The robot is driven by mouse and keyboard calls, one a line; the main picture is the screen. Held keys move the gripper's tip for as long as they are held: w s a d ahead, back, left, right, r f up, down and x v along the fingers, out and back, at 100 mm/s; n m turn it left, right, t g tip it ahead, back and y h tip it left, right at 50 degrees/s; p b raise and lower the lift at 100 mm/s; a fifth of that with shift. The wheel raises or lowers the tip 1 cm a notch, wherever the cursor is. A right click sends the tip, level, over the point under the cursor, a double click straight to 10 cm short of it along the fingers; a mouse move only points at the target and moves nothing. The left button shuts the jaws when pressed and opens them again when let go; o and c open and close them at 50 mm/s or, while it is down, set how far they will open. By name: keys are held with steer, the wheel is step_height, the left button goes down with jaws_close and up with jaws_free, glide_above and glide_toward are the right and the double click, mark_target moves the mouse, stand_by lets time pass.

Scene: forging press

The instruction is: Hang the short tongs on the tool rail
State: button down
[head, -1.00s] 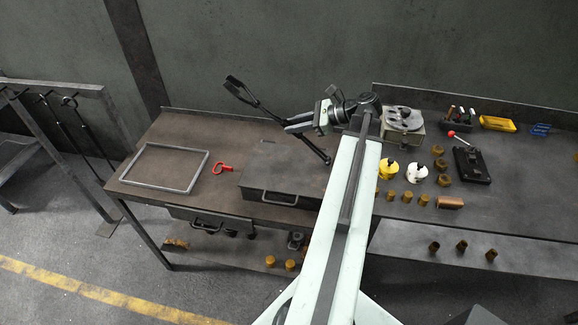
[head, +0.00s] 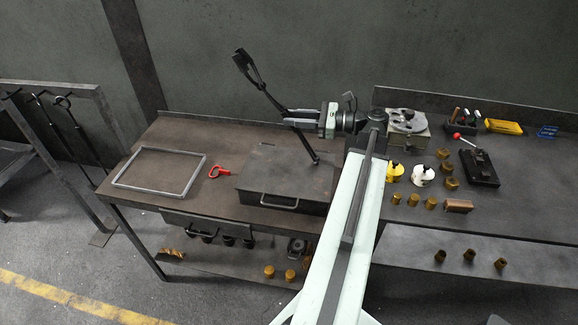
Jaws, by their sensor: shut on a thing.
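My gripper (head: 302,116) is shut on the short tongs (head: 262,83), dark and slender. They are held in the air above the dark box on the bench, tilted, with one end up and to the left against the wall and the other pointing down and to the right. The tool rail (head: 52,88) is a grey metal frame at the far left, with long dark tools (head: 70,130) hanging from it. The gripper is well to the right of the rail.
The bench (head: 190,132) lies between my gripper and the rail. It bears an empty grey frame (head: 122,182), a red hook-shaped piece (head: 219,170) and a dark box with a handle (head: 275,180). Cups and brass pieces stand on the right bench. A dark post rises behind the left bench.

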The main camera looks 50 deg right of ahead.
steer(key=t+b, duration=0.1)
steer(key=b, duration=0.1)
steer(key=r+t+y+b, duration=0.1)
steer(key=b, duration=0.1)
steer(key=t+y+b, duration=0.1)
steer(key=t+b, duration=0.1)
steer(key=b, duration=0.1)
steer(key=shift+r, duration=0.25)
steer(key=shift+r+t+y+b, duration=0.35)
steer(key=shift+r+t+y, duration=0.05)
steer(key=shift+r, duration=0.15)
stand_by(0.4)
